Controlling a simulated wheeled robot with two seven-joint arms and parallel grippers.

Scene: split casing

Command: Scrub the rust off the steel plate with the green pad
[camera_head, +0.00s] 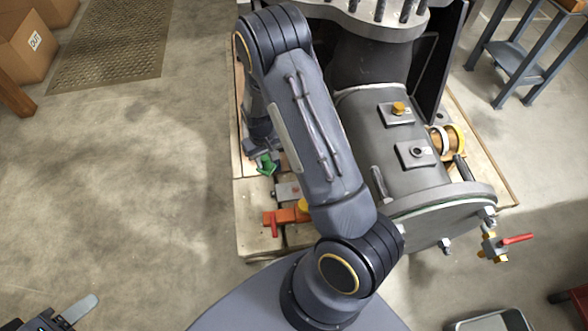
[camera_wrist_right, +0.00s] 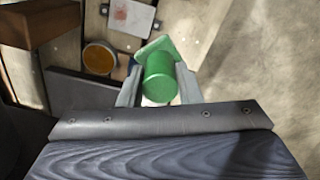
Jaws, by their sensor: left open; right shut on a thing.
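The green pad (camera_head: 266,165) has a round green handle and is held in my right gripper (camera_head: 263,157). In the right wrist view the gripper's fingers (camera_wrist_right: 160,88) close on both sides of the handle, and the green pad (camera_wrist_right: 156,50) shows beyond it. The steel plate (camera_wrist_right: 131,16), pale grey with a reddish rust patch, lies on the wood just beyond the pad. In the head view a grey plate (camera_head: 288,191) shows partly behind my right arm. The pad looks apart from the plate. My left gripper (camera_head: 72,316) is open at the bottom left corner, mostly cut off.
The large grey casing (camera_head: 375,125) stands on the wooden pallet (camera_head: 250,225) right of my right arm. An orange part with a red handle (camera_head: 285,216) lies near the plate. A round orange-topped tin (camera_wrist_right: 100,58) is left of the pad.

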